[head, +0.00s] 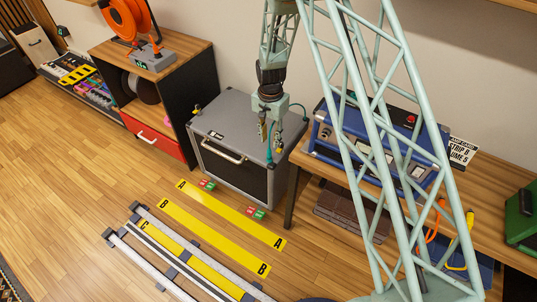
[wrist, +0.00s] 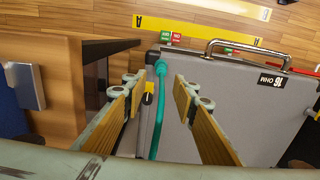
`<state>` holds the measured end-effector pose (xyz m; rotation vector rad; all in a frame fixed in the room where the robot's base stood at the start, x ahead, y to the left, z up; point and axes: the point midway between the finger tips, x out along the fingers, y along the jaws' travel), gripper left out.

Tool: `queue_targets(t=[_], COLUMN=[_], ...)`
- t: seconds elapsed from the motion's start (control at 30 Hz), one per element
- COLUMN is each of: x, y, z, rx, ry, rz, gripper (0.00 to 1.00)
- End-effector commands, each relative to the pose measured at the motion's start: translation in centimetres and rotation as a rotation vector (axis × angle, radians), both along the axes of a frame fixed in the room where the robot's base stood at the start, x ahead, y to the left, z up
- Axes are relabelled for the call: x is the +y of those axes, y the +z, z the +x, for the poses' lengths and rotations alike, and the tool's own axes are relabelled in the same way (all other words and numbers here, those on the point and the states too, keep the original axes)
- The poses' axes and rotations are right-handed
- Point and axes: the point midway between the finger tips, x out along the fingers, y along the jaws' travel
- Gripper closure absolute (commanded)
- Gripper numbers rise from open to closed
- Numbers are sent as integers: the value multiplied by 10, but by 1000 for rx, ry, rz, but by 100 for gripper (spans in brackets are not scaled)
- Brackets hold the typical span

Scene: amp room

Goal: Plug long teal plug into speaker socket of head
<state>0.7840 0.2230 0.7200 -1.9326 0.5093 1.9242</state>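My gripper (head: 266,135) points down over the right part of the grey cabinet. In the wrist view its two fingers (wrist: 157,98) are spread, with a wide gap between them. A teal cable (wrist: 158,110) runs through the view between the fingers, below them. A small black and yellow piece (wrist: 148,92) shows beside it, near the left finger; I cannot tell whether it is the long plug. In the head view teal cable (head: 269,158) shows at the cabinet's right edge. The blue amp head (head: 322,132) stands on the bench, partly behind my arm; its speaker socket cannot be made out.
The grey cabinet (head: 225,128) has a metal handle and a dark front. The wooden bench (head: 470,200) stands to its right, with a green case (head: 522,218). An orange reel (head: 125,18) sits on a shelf at the left. Yellow lettered strips (head: 215,208) lie on the floor.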

Motion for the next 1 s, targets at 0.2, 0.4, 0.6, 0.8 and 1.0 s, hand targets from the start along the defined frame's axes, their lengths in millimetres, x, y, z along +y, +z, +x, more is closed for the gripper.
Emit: queue_targets(t=[0.2,0.4,0.6,0.8,1.0], x=[2,2,2,2,2], y=[-11,-12,-12,-16,-26], z=[0,0,0,0,-1], rx=[5,5,5,5,5], ry=[-7,-8,-8,-8,-8], rz=[-2,-2,-2,-2,-1], gripper=[74,74,74,74,74])
